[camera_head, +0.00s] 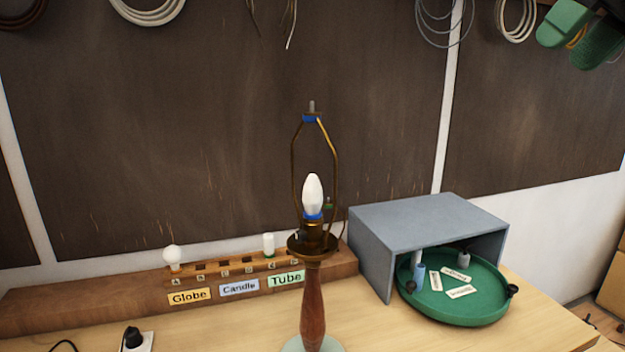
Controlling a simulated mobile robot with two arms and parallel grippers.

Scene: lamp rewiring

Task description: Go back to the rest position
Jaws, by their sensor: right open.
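My right gripper (573,46) is at the top right corner of the head view. Its two green fingers are apart, with nothing seen between them. It is high up, well clear of the lamp and the table things. My left gripper is out of view. The table lamp (313,300) stands upright near the middle, with a turned wooden stem. A white candle-shaped bulb (313,193) sits upright in its socket. A brass harp (336,160) stands around the bulb, with a blue band and a small finial at its top.
A wooden rack (220,272) at the left holds a globe bulb (172,256) and a tube bulb (268,244). A grey open box (425,225) stands right, over part of a round green tray (470,312). A black plug (132,337) sits at lower left. Cable coils hang above.

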